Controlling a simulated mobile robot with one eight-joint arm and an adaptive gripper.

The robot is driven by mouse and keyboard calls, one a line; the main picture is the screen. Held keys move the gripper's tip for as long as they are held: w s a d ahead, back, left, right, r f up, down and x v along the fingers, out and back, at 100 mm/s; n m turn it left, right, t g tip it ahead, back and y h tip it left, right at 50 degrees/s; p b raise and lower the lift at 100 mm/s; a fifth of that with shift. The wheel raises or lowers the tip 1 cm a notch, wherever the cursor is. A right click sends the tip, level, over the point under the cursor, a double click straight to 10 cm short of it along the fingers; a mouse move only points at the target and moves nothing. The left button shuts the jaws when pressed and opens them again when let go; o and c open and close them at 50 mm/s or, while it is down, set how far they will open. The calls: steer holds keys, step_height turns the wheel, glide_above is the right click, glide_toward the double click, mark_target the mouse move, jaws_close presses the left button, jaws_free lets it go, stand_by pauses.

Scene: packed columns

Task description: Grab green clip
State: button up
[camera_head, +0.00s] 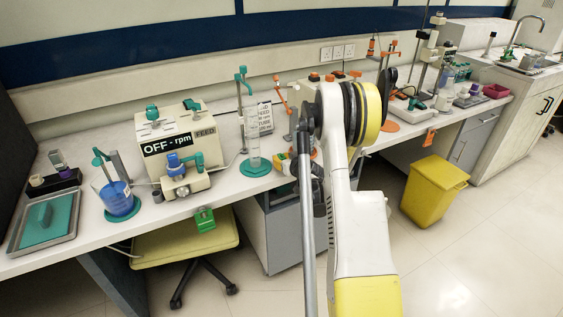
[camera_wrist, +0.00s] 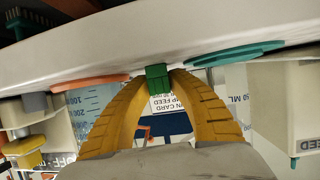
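In the wrist view a small green clip (camera_wrist: 157,77) sits between the tips of my gripper's two ribbed yellow fingers (camera_wrist: 158,82). The fingertips are close together and appear to press on its sides. It lies against the pale bench edge in the picture; I cannot tell whether it touches the bench. In the head view my gripper (camera_head: 287,163) is by the bench's front edge, mostly hidden behind my arm.
A tall glass cylinder (camera_head: 253,140) on a green base stands just left of my gripper. The pump box (camera_head: 178,140) and a blue beaker (camera_head: 117,198) stand further left. A yellow stool (camera_head: 185,240) is under the bench; a yellow bin (camera_head: 433,190) stands right.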

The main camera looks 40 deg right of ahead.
steer(key=shift+c, duration=0.9)
steer(key=shift+r, duration=0.1)
